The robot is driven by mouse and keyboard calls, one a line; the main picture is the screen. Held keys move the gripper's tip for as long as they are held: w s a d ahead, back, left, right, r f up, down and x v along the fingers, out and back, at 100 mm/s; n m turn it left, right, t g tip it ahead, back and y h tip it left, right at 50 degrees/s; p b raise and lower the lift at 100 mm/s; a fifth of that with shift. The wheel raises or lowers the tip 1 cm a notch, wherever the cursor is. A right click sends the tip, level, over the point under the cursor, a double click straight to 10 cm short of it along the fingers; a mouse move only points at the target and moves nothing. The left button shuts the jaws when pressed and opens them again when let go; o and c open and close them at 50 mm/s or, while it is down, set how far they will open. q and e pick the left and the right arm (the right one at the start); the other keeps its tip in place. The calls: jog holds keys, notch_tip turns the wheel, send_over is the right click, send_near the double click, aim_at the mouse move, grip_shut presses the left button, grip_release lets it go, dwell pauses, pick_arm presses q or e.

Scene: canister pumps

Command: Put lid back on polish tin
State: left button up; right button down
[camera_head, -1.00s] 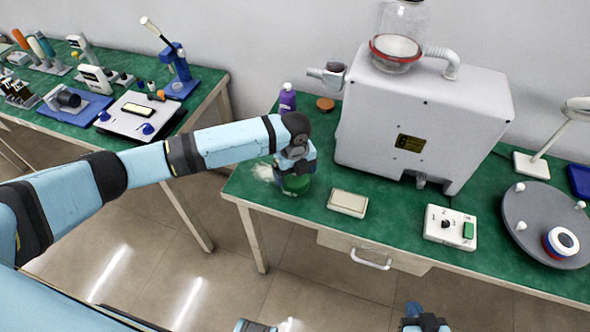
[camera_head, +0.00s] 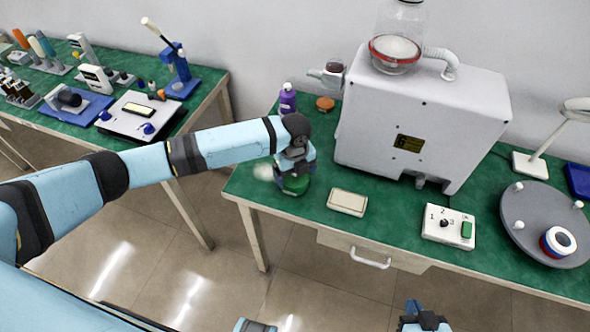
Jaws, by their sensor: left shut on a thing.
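My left gripper (camera_head: 294,174) points down at the front left of the right-hand bench. It is shut on a round green thing (camera_head: 295,186) right below it. This looks like the polish tin or its lid; I cannot tell which, nor whether the two parts touch, since the gripper covers much of it. A pale whitish patch (camera_head: 263,172) shows just left of the gripper. My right gripper (camera_head: 426,321) is at the bottom edge, low in front of the bench and partly cut off, so its jaws are unclear.
A purple bottle (camera_head: 288,99) and a small round brown thing (camera_head: 325,103) stand behind the gripper. A beige block (camera_head: 347,202) and a control box (camera_head: 448,227) lie to the right, before the big white machine (camera_head: 420,130). A grey turntable (camera_head: 520,225) stands far right.

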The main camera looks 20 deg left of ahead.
pick_arm(q)
jog(key=shift+p, duration=0.35)
dwell(0.7)
dwell(0.4)
jog(key=o, duration=0.6)
jog(key=shift+r+p, duration=0.65)
jog(key=shift+p, duration=0.1)
notch_tip(320, 180, up, 4)
jog(key=p, duration=0.4)
jog(key=shift+r+p, duration=0.85)
